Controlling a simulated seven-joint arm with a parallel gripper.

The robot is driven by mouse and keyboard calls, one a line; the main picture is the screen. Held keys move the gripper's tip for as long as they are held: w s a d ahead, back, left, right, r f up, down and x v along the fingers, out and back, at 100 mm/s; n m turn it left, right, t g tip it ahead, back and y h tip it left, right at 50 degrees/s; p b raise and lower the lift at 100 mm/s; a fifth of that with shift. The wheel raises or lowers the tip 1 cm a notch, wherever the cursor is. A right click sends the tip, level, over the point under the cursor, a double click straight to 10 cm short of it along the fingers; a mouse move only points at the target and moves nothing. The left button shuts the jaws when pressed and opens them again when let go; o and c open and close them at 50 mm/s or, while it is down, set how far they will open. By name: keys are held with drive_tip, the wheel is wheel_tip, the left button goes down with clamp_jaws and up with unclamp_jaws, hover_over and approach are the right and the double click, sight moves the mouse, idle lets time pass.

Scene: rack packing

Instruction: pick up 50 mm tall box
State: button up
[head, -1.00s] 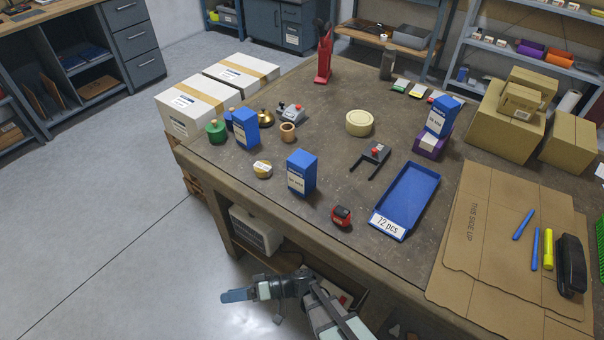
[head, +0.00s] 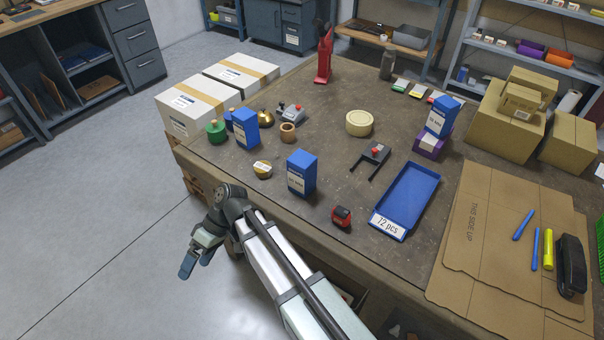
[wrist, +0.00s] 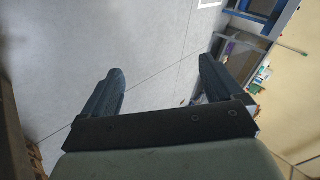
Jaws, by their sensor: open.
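Three blue boxes with white labels stand upright on the table: one at the left (head: 245,129), one near the front middle (head: 301,173), and one at the right (head: 440,117) on top of a purple box (head: 431,143). The label sizes are too small to read surely, so I cannot tell which is 50 mm tall. My gripper (head: 188,265) hangs over the floor, left of the table's front edge and apart from all the boxes. In the wrist view its two fingers (wrist: 160,85) are spread with nothing between them.
A blue tray (head: 434,182) labelled "72 pcs" lies on the table (head: 335,130). Flat cardboard (head: 480,220) covers the right side.

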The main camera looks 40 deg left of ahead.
drive_tip(key=w+a+r+t+h, duration=0.1)
drive_tip(key=w+a+r+t, duration=0.25)
drive_tip(key=r, duration=0.45)
wheel_tip(320, 180, up, 16)
drive_tip(key=m+t, duration=0.3)
drive_tip(key=t, duration=0.3)
hover_over(301, 159)
drive_tip(key=shift+n, duration=0.3)
wheel_tip(301, 159, down, 8)
drive_tip(key=shift+f, duration=0.2)
drive_tip(key=shift+w+f, duration=0.2)
drive_tip(key=shift+f, duration=2.45)
drive_tip(key=shift+c, duration=0.2)
drive_tip(key=c, duration=1.2)
